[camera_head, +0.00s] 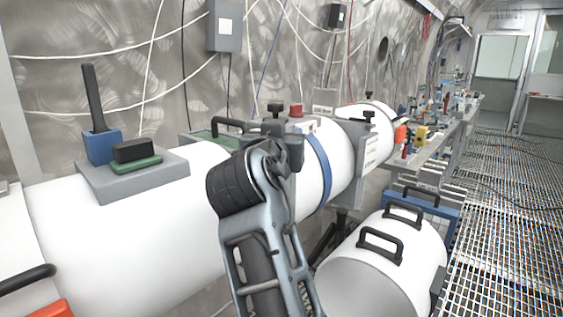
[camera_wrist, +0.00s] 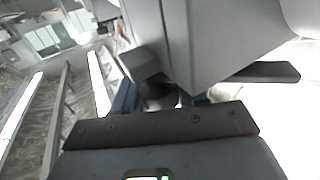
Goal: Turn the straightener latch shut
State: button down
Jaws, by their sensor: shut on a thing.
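My gripper (camera_head: 290,140) is at the near side of the white straightener tube (camera_head: 320,160), by its grey flange and blue band (camera_head: 319,170). In the wrist view, my gripper (camera_wrist: 160,98) is shut on a small dark part between its fingers, which I take to be the straightener latch (camera_wrist: 158,90). The part is mostly hidden by the fingers and by a grey block (camera_wrist: 200,40) in front of them. In the head view my own wrist hides the latch, so its angle cannot be told.
A black handle (camera_head: 228,124) and black knobs stand close behind my gripper. A red knob (camera_head: 296,110) is beside them. A second white cylinder with black handles (camera_head: 380,244) lies low at right. A long bench (camera_head: 440,130) with small parts recedes at right. Grated floor is open there.

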jog(key=shift+s+d+f+m+g+h+b, duration=0.1)
jog(key=shift+m+g+h+b, duration=0.6)
jog(key=shift+m+h+b, duration=0.5)
jog(key=shift+s+d+m+g+h+b, duration=0.1)
jog(key=shift+m+g+h+b, duration=0.65)
jog(key=shift+h+b, duration=0.75)
jog(key=c, duration=0.7)
grip_release()
jog(key=v, duration=0.7)
jog(key=shift+s+a, duration=0.2)
jog(key=shift+a, duration=0.05)
